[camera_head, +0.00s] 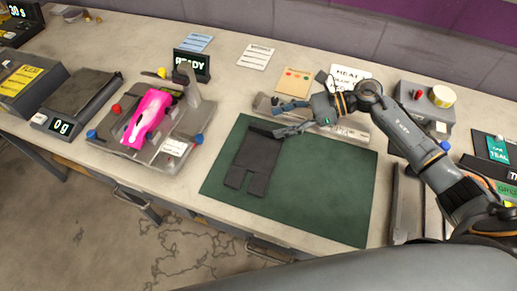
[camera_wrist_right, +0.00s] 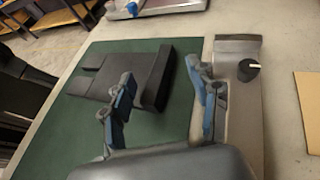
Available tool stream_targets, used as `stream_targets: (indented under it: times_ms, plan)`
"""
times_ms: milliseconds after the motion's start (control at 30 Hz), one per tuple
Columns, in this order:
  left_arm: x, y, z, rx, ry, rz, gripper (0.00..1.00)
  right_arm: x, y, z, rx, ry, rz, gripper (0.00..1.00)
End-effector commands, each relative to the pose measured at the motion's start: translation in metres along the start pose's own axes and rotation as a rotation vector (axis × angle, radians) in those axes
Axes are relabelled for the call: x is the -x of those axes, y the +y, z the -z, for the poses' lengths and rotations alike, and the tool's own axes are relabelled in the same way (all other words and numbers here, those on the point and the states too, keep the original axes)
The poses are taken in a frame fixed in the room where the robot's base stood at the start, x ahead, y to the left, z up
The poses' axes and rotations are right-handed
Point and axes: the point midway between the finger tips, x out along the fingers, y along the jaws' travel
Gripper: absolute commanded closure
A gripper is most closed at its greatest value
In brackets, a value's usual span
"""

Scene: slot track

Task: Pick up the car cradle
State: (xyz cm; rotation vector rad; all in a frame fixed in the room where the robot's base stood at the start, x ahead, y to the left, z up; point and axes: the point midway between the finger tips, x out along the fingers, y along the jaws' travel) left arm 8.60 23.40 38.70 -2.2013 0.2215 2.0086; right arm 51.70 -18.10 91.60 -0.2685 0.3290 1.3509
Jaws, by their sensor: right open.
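The car cradle (camera_head: 258,160) is a dark grey, flat block with a notched near end. It lies on the green mat (camera_head: 320,195), left of the mat's middle. In the right wrist view the cradle (camera_wrist_right: 105,88) has a raised end close to my fingers. My right gripper (camera_head: 270,119) is open at the cradle's far end, its fingers spread. In the right wrist view the gripper (camera_wrist_right: 160,68) has one finger over the cradle's side of the mat and the other over the grey bar. I cannot tell whether a finger touches the cradle. My left gripper is not in view.
A grey metal bar (camera_head: 350,132) with a dark knob (camera_wrist_right: 248,70) lies along the mat's far edge. A pink car (camera_head: 147,118) sits on a grey fixture (camera_head: 112,148) to the left. Scales (camera_head: 80,95) stand farther left. The mat's right half is clear.

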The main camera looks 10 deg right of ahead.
Motion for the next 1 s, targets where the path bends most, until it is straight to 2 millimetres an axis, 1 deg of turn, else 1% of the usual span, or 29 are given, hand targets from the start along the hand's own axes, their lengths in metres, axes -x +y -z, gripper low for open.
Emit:
stream_targets:
  times_ms: [133,267,400,500,700,733,767,800,967,1000]
  plan:
    - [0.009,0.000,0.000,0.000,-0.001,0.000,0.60,-0.011,-0.001,-0.004,-0.002,-0.002,-0.001,0.40]
    - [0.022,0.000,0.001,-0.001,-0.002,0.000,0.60,-0.030,-0.004,-0.008,-0.002,-0.003,-0.001,0.40]
    - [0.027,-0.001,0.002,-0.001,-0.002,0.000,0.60,-0.049,-0.004,-0.005,-0.002,-0.001,-0.001,0.40]
    - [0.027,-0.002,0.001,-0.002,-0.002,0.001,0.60,-0.054,-0.004,-0.003,-0.001,0.000,0.000,0.40]
    - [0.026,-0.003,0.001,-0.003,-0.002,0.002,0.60,-0.054,-0.004,-0.002,0.000,0.001,0.000,0.40]
    - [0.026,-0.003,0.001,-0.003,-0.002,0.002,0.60,-0.054,-0.004,-0.002,0.000,0.001,0.000,0.44]
    - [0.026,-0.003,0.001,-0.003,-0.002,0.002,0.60,-0.054,-0.004,-0.002,0.000,0.001,0.000,0.50]
    - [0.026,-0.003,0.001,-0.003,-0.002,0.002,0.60,-0.054,-0.004,-0.002,0.000,0.001,0.000,0.58]
    - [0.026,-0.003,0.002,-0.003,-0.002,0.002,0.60,-0.054,-0.004,-0.002,0.000,0.001,0.000,0.91]
    - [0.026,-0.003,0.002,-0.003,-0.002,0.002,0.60,-0.054,-0.004,-0.002,0.000,0.001,0.000,0.99]
